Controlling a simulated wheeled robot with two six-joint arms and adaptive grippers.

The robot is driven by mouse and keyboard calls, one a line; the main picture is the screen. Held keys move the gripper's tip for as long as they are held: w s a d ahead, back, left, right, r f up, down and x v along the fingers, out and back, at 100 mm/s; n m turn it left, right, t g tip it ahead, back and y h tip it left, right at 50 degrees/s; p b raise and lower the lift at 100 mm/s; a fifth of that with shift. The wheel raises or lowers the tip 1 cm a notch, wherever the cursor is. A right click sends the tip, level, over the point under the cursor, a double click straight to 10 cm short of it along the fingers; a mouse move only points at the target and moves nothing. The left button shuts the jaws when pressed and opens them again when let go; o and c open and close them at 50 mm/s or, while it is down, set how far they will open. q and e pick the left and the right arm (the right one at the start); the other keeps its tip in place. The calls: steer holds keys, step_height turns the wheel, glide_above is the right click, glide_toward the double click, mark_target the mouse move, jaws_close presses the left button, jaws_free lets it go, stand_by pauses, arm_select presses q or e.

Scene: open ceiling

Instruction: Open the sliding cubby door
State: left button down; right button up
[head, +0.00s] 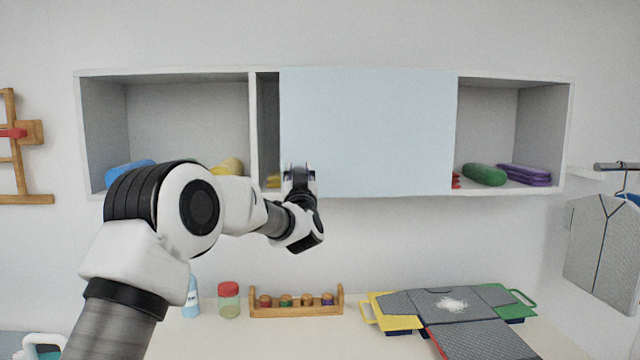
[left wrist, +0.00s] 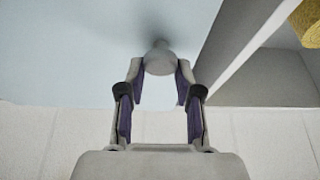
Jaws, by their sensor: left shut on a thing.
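The cubby door is a pale blue panel (head: 370,130) that hides most of the middle of the white wall cubby (head: 170,72). A narrow dark gap shows between its left edge and the divider (head: 253,130). My left gripper (head: 299,178) is at the door's lower left edge. In the left wrist view, the fingers of my left gripper (left wrist: 160,82) are shut around a round pale knob (left wrist: 160,60) on the door (left wrist: 70,50). My right gripper is in neither view.
The left cubby holds a blue bundle (head: 130,172) and a yellow roll (head: 230,166). The open right part holds a green roll (head: 484,174) and purple folded cloth (head: 524,174).

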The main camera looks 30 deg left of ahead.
arm_select(q)
steer(key=s+a, duration=0.1)
steer(key=s+a+b, duration=0.1)
steer(key=a, duration=0.1)
steer(key=s+a, duration=0.1)
steer(key=shift+a+f, duration=0.25)
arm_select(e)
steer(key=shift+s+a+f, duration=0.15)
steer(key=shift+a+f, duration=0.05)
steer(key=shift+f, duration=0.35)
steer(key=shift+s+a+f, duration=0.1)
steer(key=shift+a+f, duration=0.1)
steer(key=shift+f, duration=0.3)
arm_select(q)
steer(key=c, duration=0.9)
jaws_free()
steer(key=shift+w, duration=0.1)
steer(key=shift+o, duration=0.5)
steer(key=shift+w+a+f, duration=0.3)
steer(key=shift+w, duration=0.1)
steer(key=v, duration=1.2)
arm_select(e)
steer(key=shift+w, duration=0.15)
arm_select(q)
steer(key=shift+w, duration=0.1)
